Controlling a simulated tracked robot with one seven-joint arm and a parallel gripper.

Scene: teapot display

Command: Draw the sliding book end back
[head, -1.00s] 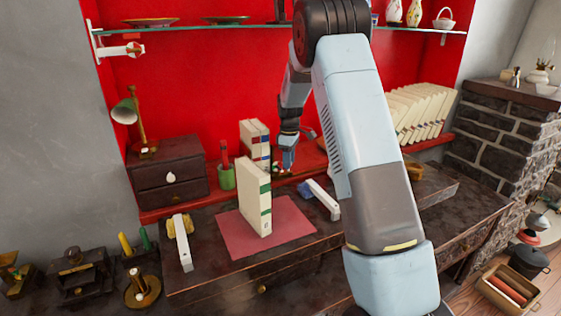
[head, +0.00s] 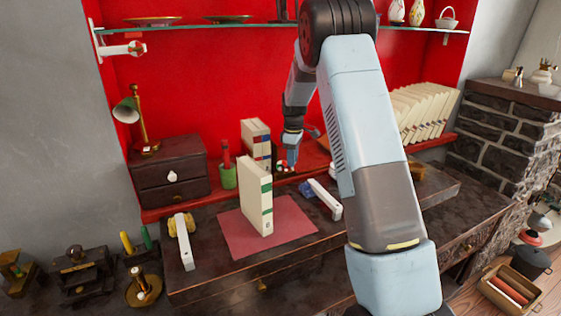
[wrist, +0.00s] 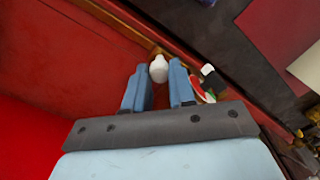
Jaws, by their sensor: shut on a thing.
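My gripper (head: 291,162) reaches down to the back red shelf, just right of two upright cream books (head: 257,140). In the wrist view my gripper (wrist: 158,84) has its two blue fingers close on either side of a white knob (wrist: 158,68), shut on it. A strip of brown wood shows behind the knob; I take knob and wood to be the sliding book end. Most of the book end is hidden by my fingers, and its contact with the books cannot be made out.
A cream book (head: 256,195) stands on a red mat (head: 236,237) on the dark desk. A green cup (head: 228,177) stands left of the shelf books. A white-handled tool (head: 323,199) lies right of the mat. A row of leaning books (head: 422,112) stands far right.

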